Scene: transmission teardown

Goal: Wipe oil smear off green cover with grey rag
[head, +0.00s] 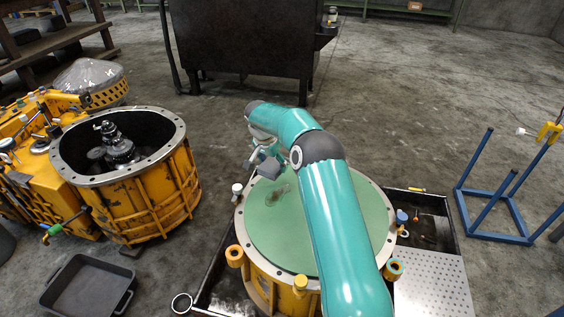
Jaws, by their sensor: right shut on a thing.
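The round green cover (262,228) lies on top of a yellow housing (262,289) with a pale metal rim. A dark oil smear (279,194) shows on the upper part of the cover. My right gripper (266,166) is over the cover's far edge and shut on a grey rag (271,178), which is small and partly hidden by the fingers. The rag is just beyond the smear; I cannot tell if it touches the cover. My right arm hides the right part of the cover. My left gripper is not in view.
The housing stands in a dark tray (448,240) with a perforated plate (432,283). An open yellow transmission case (150,200) stands left, with an empty black bin (88,285) before it. A blue stand (500,205) is at right. Floor is free behind the cover.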

